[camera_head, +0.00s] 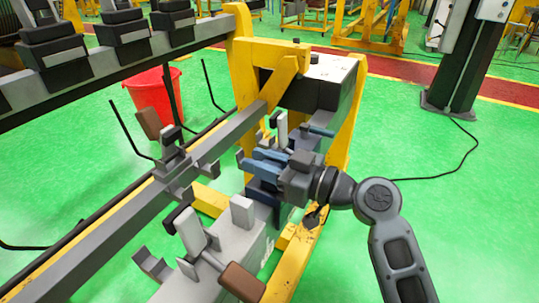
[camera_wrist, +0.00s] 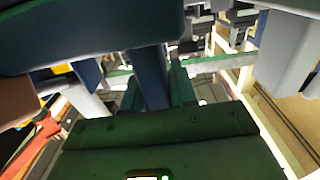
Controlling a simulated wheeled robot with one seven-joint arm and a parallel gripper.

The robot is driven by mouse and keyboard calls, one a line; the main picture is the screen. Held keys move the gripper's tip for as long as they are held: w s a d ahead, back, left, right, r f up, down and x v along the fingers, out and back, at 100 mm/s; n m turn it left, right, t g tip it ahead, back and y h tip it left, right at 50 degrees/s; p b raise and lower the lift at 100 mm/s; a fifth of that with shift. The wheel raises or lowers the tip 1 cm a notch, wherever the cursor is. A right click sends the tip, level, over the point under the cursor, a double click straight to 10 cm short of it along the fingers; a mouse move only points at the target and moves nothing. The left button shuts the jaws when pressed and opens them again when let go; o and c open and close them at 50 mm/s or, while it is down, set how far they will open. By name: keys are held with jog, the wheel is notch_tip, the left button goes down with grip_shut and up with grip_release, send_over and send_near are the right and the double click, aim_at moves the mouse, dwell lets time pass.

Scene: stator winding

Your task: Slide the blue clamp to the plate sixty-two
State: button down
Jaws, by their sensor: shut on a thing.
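The blue clamp (camera_head: 262,187) sits on the grey bench beam inside the yellow frame, in the middle of the head view. My gripper (camera_head: 264,163) reaches it from the right and is shut on its upper part. In the wrist view, the clamp's dark blue body (camera_wrist: 90,35) fills the upper left, and a narrow blue bar of it runs down between my gripper's fingers (camera_wrist: 155,92). My gripper hides part of the clamp. I cannot make out any number on a plate, so plate sixty-two cannot be told apart.
A white-grey lever clamp (camera_head: 192,233) with a brown handle (camera_head: 242,282) stands nearer on the beam. A long grey rail (camera_head: 110,222) runs along the left. The yellow frame (camera_head: 243,75) rises behind the clamp. A red bin (camera_head: 155,97) stands behind the rail. Green floor lies open at right.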

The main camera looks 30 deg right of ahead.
jog(key=shift+s+a, duration=0.2)
jog(key=shift+a, duration=0.1)
jog(key=c, duration=1)
grip_release()
jog(key=shift+d, duration=0.1)
jog(key=b+v, duration=0.1)
jog(key=v, duration=0.6)
jog(key=shift+s+d, duration=0.25)
